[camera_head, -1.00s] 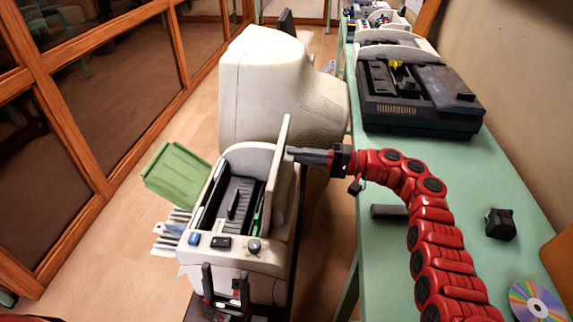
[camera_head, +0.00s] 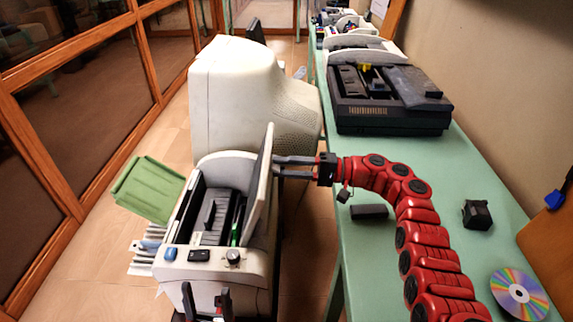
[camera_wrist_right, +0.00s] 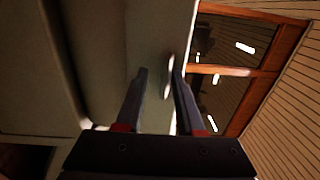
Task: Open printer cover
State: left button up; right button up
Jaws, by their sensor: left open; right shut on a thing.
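The printer (camera_head: 247,283) stands in the lower left middle of the head view, its inside with dark parts and a green strip showing. Its light grey cover (camera_head: 260,190) stands raised at the right side of the opening, nearly upright and leaning slightly right. My right gripper (camera_head: 279,167) reaches it from the right and is shut on it near its upper part. In the right wrist view, the fingers (camera_wrist_right: 160,74) frame a pale surface; the exact contact is hard to see. My left gripper (camera_head: 208,298) is open and empty at the printer's front, its fingers pointing up.
A large white monitor (camera_head: 240,100) stands behind the printer. A green table (camera_head: 375,275) on the right carries a dark opened device (camera_head: 385,112), a small black block (camera_head: 477,214), a dark bar (camera_head: 369,212) and a disc (camera_head: 519,294). A green tray (camera_head: 147,190) sticks out left of the printer.

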jog(key=shift+o, duration=0.9)
jog(key=shift+a+f, duration=0.1)
jog(key=shift+a, duration=0.1)
jog(key=shift+w+d, duration=0.1)
jog(key=d+b, duration=0.2)
jog(key=d, duration=1)
jog(key=shift+w+f+b, duration=0.2)
jog(key=shift+b, duration=0.15)
